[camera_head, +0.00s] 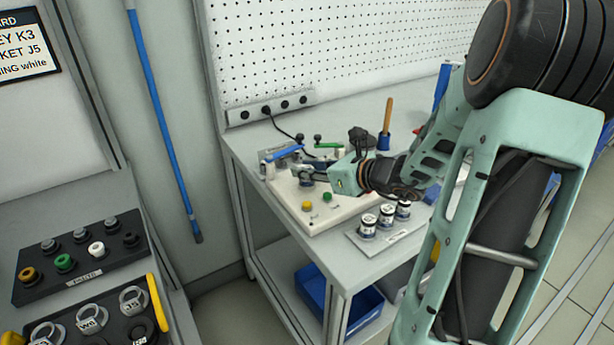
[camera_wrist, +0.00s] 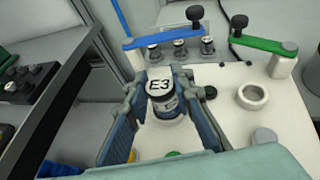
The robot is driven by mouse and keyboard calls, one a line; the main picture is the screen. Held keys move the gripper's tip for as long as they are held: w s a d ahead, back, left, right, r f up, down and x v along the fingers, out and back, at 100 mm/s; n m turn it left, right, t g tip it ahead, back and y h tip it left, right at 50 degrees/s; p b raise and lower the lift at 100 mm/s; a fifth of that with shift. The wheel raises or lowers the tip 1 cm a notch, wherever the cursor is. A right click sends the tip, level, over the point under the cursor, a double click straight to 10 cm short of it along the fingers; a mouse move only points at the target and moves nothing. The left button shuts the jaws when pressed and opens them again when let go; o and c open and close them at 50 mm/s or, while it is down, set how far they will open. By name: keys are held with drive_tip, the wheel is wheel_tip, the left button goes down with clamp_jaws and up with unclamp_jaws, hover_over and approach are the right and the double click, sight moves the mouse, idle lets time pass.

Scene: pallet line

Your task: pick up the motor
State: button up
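A dark cylinder with a white cap marked E3 (camera_wrist: 161,88), which looks like the motor, stands in a white holder on the pale fixture board (camera_head: 345,213). In the wrist view my gripper (camera_wrist: 164,88) has one finger on each side of it. Small gaps show between the fingers and the cylinder, so the gripper is open around it. In the head view my gripper (camera_head: 312,178) is low over the left part of the board, and its fingers largely hide what is between them.
Several similar capped cylinders (camera_head: 386,216) stand on a grey plate to the right. A pegboard (camera_head: 340,45) rises behind the bench. A dark rack with labelled parts (camera_head: 80,262) is at left.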

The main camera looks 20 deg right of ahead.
clamp_jaws()
drive_tip(key=shift+r, duration=0.1)
